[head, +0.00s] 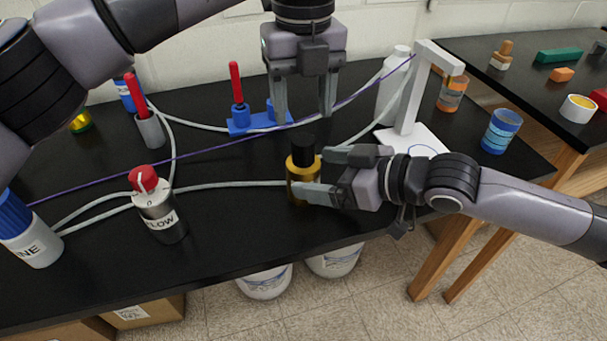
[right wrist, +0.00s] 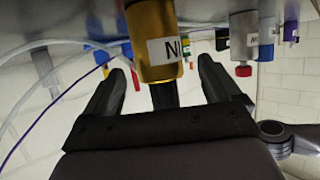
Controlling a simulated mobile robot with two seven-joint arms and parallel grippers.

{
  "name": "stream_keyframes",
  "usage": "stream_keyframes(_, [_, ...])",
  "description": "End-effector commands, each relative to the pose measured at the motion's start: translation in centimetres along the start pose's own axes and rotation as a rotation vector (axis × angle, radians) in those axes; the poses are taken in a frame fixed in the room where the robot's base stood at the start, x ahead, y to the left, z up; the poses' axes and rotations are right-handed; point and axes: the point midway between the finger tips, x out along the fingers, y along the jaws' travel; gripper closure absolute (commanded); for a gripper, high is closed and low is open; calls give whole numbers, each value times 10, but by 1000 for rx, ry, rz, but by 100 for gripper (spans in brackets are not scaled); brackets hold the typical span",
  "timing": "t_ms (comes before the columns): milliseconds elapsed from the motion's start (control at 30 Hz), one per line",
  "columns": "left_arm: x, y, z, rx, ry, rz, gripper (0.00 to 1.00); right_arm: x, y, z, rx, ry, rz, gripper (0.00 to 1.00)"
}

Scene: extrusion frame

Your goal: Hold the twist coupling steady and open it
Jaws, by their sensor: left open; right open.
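The twist coupling is an upright gold cylinder (head: 303,173) with a black upper part (head: 302,146) on the black bench. Hoses run close to it in the head view. My right gripper (head: 310,172) comes in low from the right and is open, its fingers on either side of the gold body. In the right wrist view the gold body (right wrist: 155,40), with a partly cut-off label, stands between the spread fingers; contact cannot be told. My left gripper (head: 303,114) points down, open and empty, above and apart from the black part.
A blue holder with a red handle (head: 240,122) is behind. A purple cord and pale hoses cross the bench.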

Motion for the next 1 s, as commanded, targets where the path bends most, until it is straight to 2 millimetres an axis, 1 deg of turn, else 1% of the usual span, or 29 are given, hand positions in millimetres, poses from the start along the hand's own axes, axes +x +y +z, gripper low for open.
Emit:
stream_keyframes(33, [0, 0, 0, 0, 1, -1, 41, 8, 0, -1, 0, 1, -1, 9])
stream_keyframes(100, [0, 0, 0, 1, 2, -1, 41, 17, 0, -1, 0, 2, -1, 9])
stream_keyframes(300, [0, 0, 0, 1, 2, -2, 41, 37, 0, -1, 0, 2, 1, 9])
stream_keyframes(433, [0, 0, 0, 1, 3, -3, 41, 42, 0, -1, -1, 3, 1, 9])
stream_keyframes(700, [0, 0, 0, 1, 3, -3, 41, 43, 1, -1, 0, 2, 2, 9])
stream_keyframes(767, [0, 0, 0, 1, 3, -3, 41, 43, 1, -1, 0, 2, 2, 29])
stream_keyframes(800, [0, 0, 0, 0, 3, -3, 41, 43, 1, -1, 0, 2, 2, 42])
stream_keyframes(867, [0, 0, 0, 0, 3, -3, 41, 43, 1, -1, 0, 2, 2, 61])
stream_keyframes(900, [0, 0, 0, 0, 3, -3, 41, 43, 1, -1, 0, 2, 2, 74])
stream_keyframes(933, [0, 0, 0, 0, 3, -3, 41, 43, 1, -1, 0, 2, 2, 84])
stream_keyframes(967, [0, 0, 0, 0, 3, -3, 44, 43, 1, -1, 0, 2, 2, 94])
stream_keyframes(1000, [0, 0, 0, 1, 3, -3, 51, 43, 1, -1, 0, 2, 2, 100])
